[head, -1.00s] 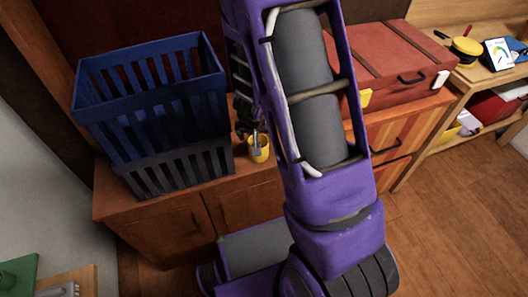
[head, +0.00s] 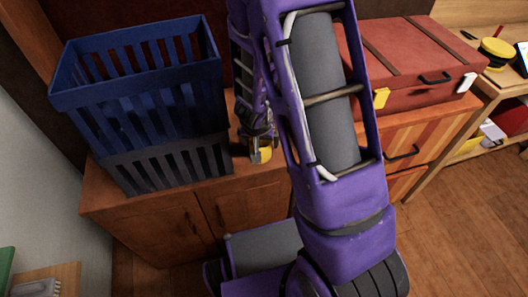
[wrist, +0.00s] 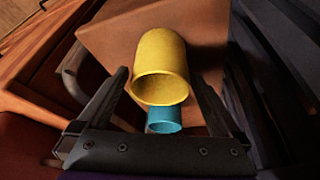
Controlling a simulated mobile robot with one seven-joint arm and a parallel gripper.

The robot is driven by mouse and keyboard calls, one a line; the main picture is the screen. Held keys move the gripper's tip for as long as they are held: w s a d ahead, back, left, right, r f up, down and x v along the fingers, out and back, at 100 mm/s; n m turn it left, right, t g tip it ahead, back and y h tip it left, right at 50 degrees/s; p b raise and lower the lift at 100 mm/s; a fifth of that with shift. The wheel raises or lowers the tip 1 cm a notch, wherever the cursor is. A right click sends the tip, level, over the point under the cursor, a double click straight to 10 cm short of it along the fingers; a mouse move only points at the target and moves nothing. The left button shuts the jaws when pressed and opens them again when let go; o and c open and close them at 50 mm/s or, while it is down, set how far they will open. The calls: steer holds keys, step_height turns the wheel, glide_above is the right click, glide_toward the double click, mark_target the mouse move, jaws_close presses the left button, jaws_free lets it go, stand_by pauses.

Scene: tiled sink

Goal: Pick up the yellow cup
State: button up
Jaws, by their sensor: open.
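The yellow cup (head: 262,156) is at the front edge of the wooden cabinet top, partly covered by my gripper (head: 260,137) in the head view. In the wrist view the yellow cup (wrist: 162,58) shows its open rim toward the camera. My gripper's two dark fingers (wrist: 163,78) are spread, one on each side of the cup's rim, with visible gaps. Whether the fingertips reach past the rim is hard to tell. A small teal cylinder with an open end (wrist: 164,118) shows just below the yellow rim, between the fingers.
A blue slatted basket (head: 140,112) with a dark grey lower part stands on the cabinet (head: 165,215), left of my gripper. A red suitcase (head: 410,65) lies to the right, behind my arm. Shelves with small items are at the far right.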

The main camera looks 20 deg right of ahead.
steer(key=shift+w+f+b, duration=0.25)
steer(key=shift+f+b, duration=0.1)
steer(key=shift+f, duration=0.35)
steer(key=c, duration=1.2)
steer(key=shift+r, duration=0.1)
steer(key=shift+c, duration=0.2)
